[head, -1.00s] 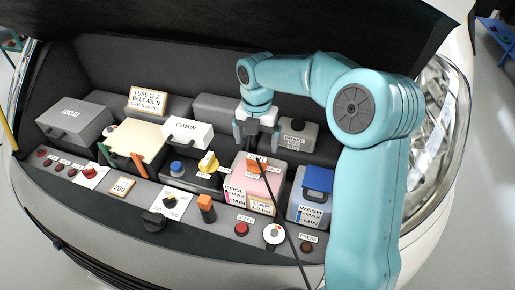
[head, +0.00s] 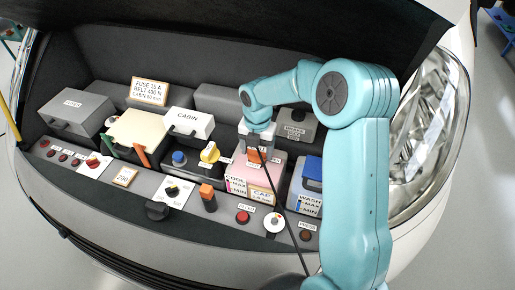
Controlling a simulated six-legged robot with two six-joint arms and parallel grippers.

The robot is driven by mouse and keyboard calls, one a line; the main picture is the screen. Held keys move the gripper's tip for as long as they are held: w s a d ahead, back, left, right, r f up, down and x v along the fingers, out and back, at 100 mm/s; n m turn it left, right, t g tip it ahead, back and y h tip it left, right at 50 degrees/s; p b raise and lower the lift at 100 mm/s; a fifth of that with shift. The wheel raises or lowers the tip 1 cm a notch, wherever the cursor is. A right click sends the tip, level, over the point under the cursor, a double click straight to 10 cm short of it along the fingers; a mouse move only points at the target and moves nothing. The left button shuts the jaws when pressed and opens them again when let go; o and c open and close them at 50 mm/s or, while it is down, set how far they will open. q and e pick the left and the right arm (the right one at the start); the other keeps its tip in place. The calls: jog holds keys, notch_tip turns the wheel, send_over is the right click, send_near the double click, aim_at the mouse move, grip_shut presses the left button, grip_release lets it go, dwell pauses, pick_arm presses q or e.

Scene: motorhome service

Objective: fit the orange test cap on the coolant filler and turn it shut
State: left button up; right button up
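The orange test cap (head: 257,156) is at the top of the pink coolant tank (head: 240,168), with a thin dark line running from it toward the front right. My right gripper (head: 257,150) points down over the tank, its fingers around the orange cap. I cannot tell whether the fingers press on the cap. The coolant filler is hidden by the cap and gripper, so I cannot see whether the cap is seated. My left gripper is not in view.
The washer tank (head: 306,190) with a blue lid stands close on the right, beside my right arm. A yellow knob (head: 209,153) and the white CABIN box (head: 188,122) are to the left.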

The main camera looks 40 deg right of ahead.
jog(key=o, duration=0.3)
jog(key=shift+d, duration=0.15)
jog(key=shift+f, duration=0.1)
jog(key=c, duration=0.9)
jog(key=shift+f+m+b, duration=0.15)
jog(key=shift+m+b, duration=0.35)
jog(key=shift+m, duration=0.6)
jog(key=shift+c, duration=0.2)
jog(key=shift+m+b, duration=0.3)
jog(key=shift+m, duration=0.7)
jog(key=m, duration=0.2)
jog(key=shift+r+m, duration=0.2)
jog(key=shift+m, duration=0.2)
jog(key=shift+f+m+b, duration=0.2)
jog(key=shift+m+b, duration=0.5)
jog(key=shift+m, duration=0.5)
jog(key=m, duration=0.4)
jog(key=shift+r+m+b, duration=0.15)
jog(key=shift+m+b, duration=0.15)
jog(key=shift+b, duration=0.1)
